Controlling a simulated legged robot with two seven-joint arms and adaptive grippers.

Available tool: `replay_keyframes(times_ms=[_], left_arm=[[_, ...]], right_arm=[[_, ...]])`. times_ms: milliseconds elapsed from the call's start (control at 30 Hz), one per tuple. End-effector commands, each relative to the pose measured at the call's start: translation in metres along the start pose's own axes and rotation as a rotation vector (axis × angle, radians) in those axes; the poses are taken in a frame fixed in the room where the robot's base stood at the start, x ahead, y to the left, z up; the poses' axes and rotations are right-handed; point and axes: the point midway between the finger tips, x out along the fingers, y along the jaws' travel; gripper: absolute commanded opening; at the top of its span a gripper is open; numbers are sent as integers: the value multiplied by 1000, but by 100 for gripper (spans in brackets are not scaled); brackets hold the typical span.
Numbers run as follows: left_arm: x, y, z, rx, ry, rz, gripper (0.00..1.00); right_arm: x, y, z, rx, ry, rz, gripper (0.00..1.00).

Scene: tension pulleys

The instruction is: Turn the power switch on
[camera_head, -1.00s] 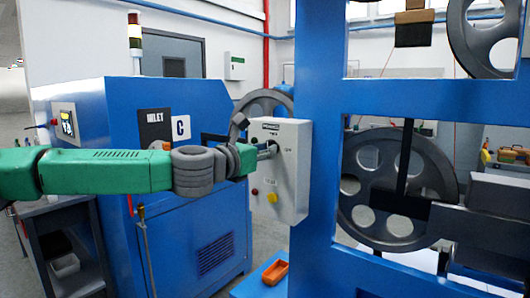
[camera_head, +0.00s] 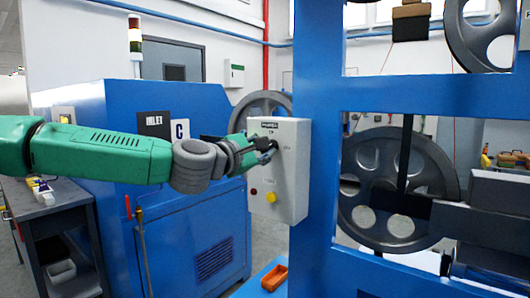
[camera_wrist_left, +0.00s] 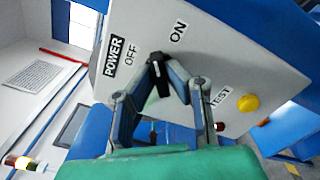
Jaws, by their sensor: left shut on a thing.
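The power switch is a black knob (camera_wrist_left: 157,66) on a light grey control box (camera_head: 292,190). In the left wrist view it sits below and between the OFF and ON labels, beside the POWER label. Its end points roughly between OFF and ON; its exact setting is hard to tell. My left gripper (camera_head: 268,148) is at the upper part of the box's front face, shut on the knob. In the left wrist view its fingertips (camera_wrist_left: 160,72) meet around the knob from both sides. In the head view the fingers mostly hide the knob. My right gripper is not in view.
Below the knob are a yellow button (camera_head: 271,197) and a red button (camera_head: 254,191). A blue frame (camera_head: 325,120) with large pulleys (camera_head: 397,185) stands right of the box. A blue cabinet (camera_head: 180,230) is behind my left arm. An orange tray (camera_head: 274,277) lies below.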

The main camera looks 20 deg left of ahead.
Motion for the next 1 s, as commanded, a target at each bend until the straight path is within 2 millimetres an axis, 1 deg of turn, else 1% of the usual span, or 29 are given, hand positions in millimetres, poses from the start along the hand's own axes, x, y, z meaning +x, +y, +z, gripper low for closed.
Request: replay_keyframes(times_ms=[33,67,300,500,700,1000], left_arm=[[0,5,2,47,-2,11,0],[0,5,2,75,-2,11,0],[0,3,2,297,-1,9,0],[0,1,2,451,-1,7,0],[1,0,1,561,0,5,0],[1,-2,0,638,-1,2,0]], right_arm=[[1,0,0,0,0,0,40],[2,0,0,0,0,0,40],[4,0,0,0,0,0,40],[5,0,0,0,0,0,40],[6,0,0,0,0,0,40],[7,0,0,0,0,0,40]])
